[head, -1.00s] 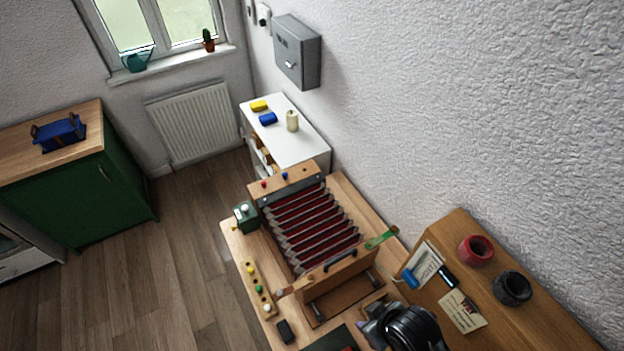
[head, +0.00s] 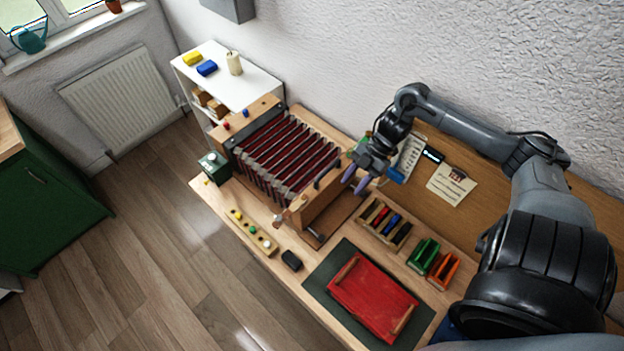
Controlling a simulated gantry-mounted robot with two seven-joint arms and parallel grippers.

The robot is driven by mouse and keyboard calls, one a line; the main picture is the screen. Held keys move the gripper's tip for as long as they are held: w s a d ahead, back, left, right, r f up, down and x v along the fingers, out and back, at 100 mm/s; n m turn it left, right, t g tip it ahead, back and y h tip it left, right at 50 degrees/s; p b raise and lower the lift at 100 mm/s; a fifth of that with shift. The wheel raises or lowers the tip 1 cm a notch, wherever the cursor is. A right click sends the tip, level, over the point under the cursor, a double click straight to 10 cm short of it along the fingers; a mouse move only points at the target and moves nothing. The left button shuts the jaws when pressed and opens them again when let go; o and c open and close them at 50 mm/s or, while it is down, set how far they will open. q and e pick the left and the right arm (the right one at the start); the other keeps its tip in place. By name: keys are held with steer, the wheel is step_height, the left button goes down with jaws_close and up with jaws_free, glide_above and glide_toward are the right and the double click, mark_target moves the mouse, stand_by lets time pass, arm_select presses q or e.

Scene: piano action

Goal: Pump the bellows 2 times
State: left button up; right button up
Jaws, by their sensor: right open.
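The bellows (head: 285,157) has dark red pleats with pale edges between two wooden end boards. It lies on the wooden workbench, and its pleats are spread apart. The near end board (head: 314,201) carries a dark handle (head: 328,176) on top. My right gripper (head: 355,179) is open, with its purple fingertips just to the right of the handle and near end board. I cannot tell whether it touches them; nothing shows between its fingers. My left gripper is not in view.
A green box (head: 214,167) and a strip of coloured knobs (head: 254,233) stand along the bench's left edge. A red tray (head: 350,297) lies on a dark mat in front. Small green (head: 423,256) and orange (head: 444,268) bins stand right of it.

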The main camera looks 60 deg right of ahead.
steer(key=w+d+r+n+h+b, duration=0.1)
steer(key=w+d+r+h+b, duration=0.2)
steer(key=w+d+r, duration=0.4)
steer(key=b, duration=0.2)
glide_toward(330, 168)
steer(key=shift+f, duration=1.1)
steer(key=shift+t, duration=0.4)
steer(key=b+x, duration=0.4)
steer(key=x, duration=0.1)
steer(key=shift+a+r, duration=0.15)
steer(key=shift+a, duration=0.1)
steer(key=shift+a+f+b, duration=0.25)
steer(key=shift+f+b, duration=0.2)
steer(key=shift+b, duration=0.5)
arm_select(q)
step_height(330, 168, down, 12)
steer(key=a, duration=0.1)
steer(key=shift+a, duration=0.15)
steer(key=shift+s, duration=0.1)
arm_select(e)
jaws_close()
